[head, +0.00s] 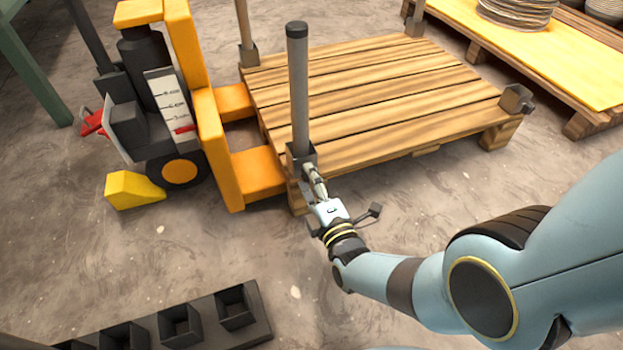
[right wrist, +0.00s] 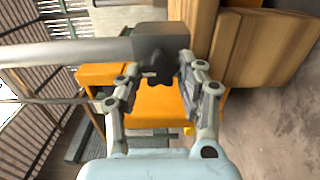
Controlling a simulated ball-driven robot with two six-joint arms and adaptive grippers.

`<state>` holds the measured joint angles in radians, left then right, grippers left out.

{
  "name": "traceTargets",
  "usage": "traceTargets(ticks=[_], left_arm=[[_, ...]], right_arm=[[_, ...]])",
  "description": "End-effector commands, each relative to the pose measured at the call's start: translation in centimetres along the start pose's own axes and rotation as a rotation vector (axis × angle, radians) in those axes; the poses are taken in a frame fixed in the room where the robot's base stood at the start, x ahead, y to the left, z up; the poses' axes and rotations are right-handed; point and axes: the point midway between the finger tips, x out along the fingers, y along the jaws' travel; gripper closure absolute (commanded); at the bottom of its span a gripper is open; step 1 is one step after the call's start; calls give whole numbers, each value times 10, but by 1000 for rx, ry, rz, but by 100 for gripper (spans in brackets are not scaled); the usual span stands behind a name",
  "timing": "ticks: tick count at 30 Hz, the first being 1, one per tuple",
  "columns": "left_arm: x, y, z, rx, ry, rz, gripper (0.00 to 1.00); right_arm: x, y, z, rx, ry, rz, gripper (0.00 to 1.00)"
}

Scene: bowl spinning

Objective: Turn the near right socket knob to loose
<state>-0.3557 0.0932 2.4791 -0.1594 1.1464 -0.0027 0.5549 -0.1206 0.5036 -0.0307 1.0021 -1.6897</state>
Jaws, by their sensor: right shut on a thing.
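The pallet (head: 370,90) has dark sockets at its corners. The socket (head: 303,152) at the corner nearest me, beside the forks, holds an upright grey post (head: 297,85). In the right wrist view this socket (right wrist: 163,38) and its post (right wrist: 65,52) lie sideways. A dark lobed knob (right wrist: 155,68) sticks out of the socket towards my gripper. My right gripper (head: 312,178) is at that socket's outer side, its fingers around the knob and shut on it. In the head view the knob is mostly hidden by the fingers. My left gripper is not in view.
A yellow pallet truck (head: 205,130) stands at the left, forks under the pallet. The right corner socket (head: 517,97) has no post. A dark rack with square holes (head: 236,308) lies at the lower left. Another pallet (head: 585,122) stands at upper right. Floor between is clear.

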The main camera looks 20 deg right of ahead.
Motion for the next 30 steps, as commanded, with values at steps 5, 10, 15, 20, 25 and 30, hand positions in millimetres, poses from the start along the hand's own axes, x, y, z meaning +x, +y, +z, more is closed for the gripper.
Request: traceTargets(ticks=[5,10,15,20,25,30], left_arm=[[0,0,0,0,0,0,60],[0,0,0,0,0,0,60],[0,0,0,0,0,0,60],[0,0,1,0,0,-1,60],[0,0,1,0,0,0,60],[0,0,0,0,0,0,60]], right_arm=[[-1,-2,-1,-1,2,-5,94],[-1,-2,-1,-1,2,-4,46],[-1,-1,0,0,1,-2,38],[0,0,0,0,1,-1,38],[0,0,0,0,1,-1,38],[0,0,0,31,1,-1,38]])
